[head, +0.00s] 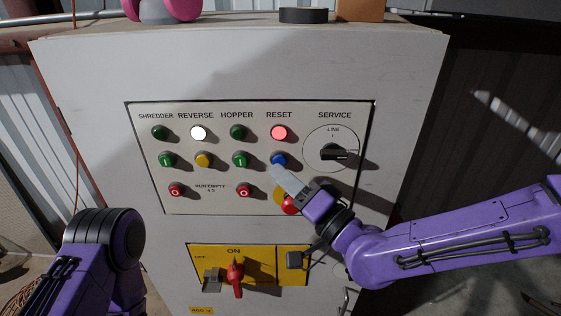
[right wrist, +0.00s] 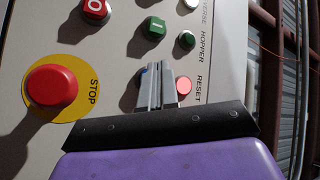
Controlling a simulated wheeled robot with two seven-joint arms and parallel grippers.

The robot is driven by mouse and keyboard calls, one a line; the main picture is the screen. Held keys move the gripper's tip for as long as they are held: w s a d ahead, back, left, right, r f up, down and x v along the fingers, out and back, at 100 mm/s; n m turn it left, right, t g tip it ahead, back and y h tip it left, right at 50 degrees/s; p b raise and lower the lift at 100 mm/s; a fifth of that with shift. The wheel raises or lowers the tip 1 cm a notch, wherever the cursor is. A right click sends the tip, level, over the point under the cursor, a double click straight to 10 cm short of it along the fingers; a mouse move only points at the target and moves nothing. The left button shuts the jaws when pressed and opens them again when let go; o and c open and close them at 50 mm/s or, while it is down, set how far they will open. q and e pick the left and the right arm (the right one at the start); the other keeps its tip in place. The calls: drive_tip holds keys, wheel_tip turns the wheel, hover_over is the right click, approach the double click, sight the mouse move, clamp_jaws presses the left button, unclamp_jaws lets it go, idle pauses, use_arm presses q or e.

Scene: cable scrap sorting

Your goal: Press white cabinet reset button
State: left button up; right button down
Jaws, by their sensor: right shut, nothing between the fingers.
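The white cabinet (head: 90,90) stands upright in front of me with a control panel (head: 218,122) on its face. In the RESET column, a red lamp (head: 279,133) is lit above the blue reset button (head: 278,158). My right gripper (head: 277,170) is shut and empty, its grey fingertips at the lower edge of the blue button. In the right wrist view the fingers (right wrist: 154,88) cover most of the blue button (right wrist: 144,71); I cannot tell whether they touch it. My left arm shows at lower left, but its gripper is out of view.
A red stop button (right wrist: 50,92) on a yellow disc sits just below the reset button, partly behind my right gripper. The black service switch (head: 335,153) is to the right. A red rotary handle (head: 235,275) is on the yellow plate below. Green, yellow and red buttons lie left.

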drive_tip(key=shift+w, duration=0.35)
drive_tip(key=shift+w, duration=0.45)
idle(0.5)
drive_tip(key=shift+s, duration=0.85)
drive_tip(key=s, duration=0.5)
drive_tip(key=shift+b, duration=0.35)
idle(0.4)
